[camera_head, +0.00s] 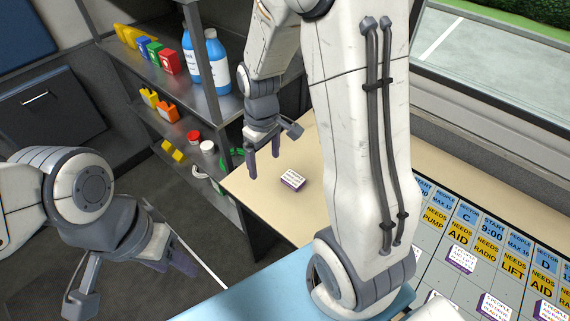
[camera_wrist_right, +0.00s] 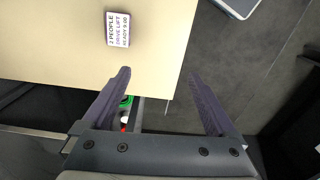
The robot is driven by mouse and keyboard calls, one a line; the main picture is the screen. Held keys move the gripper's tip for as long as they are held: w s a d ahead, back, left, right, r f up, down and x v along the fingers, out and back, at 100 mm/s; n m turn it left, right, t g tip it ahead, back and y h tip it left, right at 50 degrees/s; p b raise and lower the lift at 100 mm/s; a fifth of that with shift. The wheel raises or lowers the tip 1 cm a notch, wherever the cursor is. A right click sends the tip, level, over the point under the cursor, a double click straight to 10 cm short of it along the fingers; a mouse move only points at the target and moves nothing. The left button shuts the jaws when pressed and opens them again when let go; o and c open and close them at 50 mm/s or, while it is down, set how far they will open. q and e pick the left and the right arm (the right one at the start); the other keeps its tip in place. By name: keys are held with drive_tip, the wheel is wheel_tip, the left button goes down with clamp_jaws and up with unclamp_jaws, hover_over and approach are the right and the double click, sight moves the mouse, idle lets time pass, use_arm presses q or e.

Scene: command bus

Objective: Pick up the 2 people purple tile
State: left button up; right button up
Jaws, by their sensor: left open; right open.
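The purple tile (camera_head: 292,180) lies flat on the beige table. It has a white top and purple edges. In the right wrist view the same tile (camera_wrist_right: 118,29) sits near the upper left, and its text seems to read "2 people, drive lift, ready 9:00". My right gripper (camera_head: 263,160) is open and empty, to the left of the tile and apart from it. Its spread fingers (camera_wrist_right: 158,75) show in the wrist view near the table's edge. My left gripper (camera_head: 172,266) is open and empty at the lower left, away from the table.
A board (camera_head: 509,262) with blue and yellow cards and other purple-edged tiles (camera_head: 461,258) lies at the right. The beige table (camera_head: 262,205) is bare around the tile.

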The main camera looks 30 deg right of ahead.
hover_over(293, 177)
drive_tip(key=a, duration=0.1)
wheel_tip(293, 177, down, 4)
wheel_tip(293, 177, down, 3)
drive_tip(key=shift+f+m+p, duration=0.2)
drive_tip(key=shift+m+p, duration=0.2)
drive_tip(key=shift+f, duration=0.65)
drive_tip(key=f, duration=0.2)
drive_tip(key=d+f+p, duration=0.1)
drive_tip(key=f, duration=0.1)
drive_tip(key=shift+s, duration=0.15)
drive_tip(key=shift+f, duration=0.6)
clamp_jaws()
drive_tip(key=shift+r, duration=0.15)
